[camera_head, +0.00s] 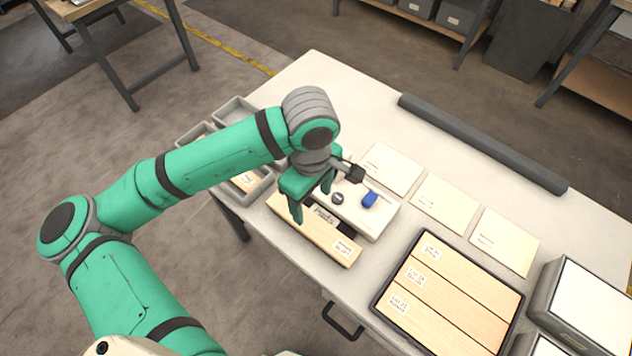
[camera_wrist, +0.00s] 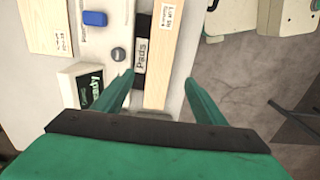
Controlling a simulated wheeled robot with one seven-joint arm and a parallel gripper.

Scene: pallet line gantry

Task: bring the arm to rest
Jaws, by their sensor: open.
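My green arm (camera_head: 220,152) reaches out bent over the white table (camera_head: 330,80). My gripper (camera_head: 312,204) points down with its fingers apart, over a white device (camera_head: 375,222) and a wooden bar (camera_head: 315,233). In the wrist view, my gripper (camera_wrist: 160,78) has open fingers on either side of the labelled wooden bar (camera_wrist: 168,70) and a strip marked "Pads" (camera_wrist: 140,55). Nothing appears held. I cannot tell how far the fingertips are above the bar.
The device bears a blue button (camera_head: 370,199) and a dark knob (camera_head: 338,198); its screen (camera_wrist: 92,90) reads "Ready". Grey bins (camera_head: 236,110) stand left. Pale cards (camera_head: 445,200), a black tray (camera_head: 374,302) of wooden bars, a grey box (camera_head: 548,290) and a dark roll (camera_head: 480,142) lie right.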

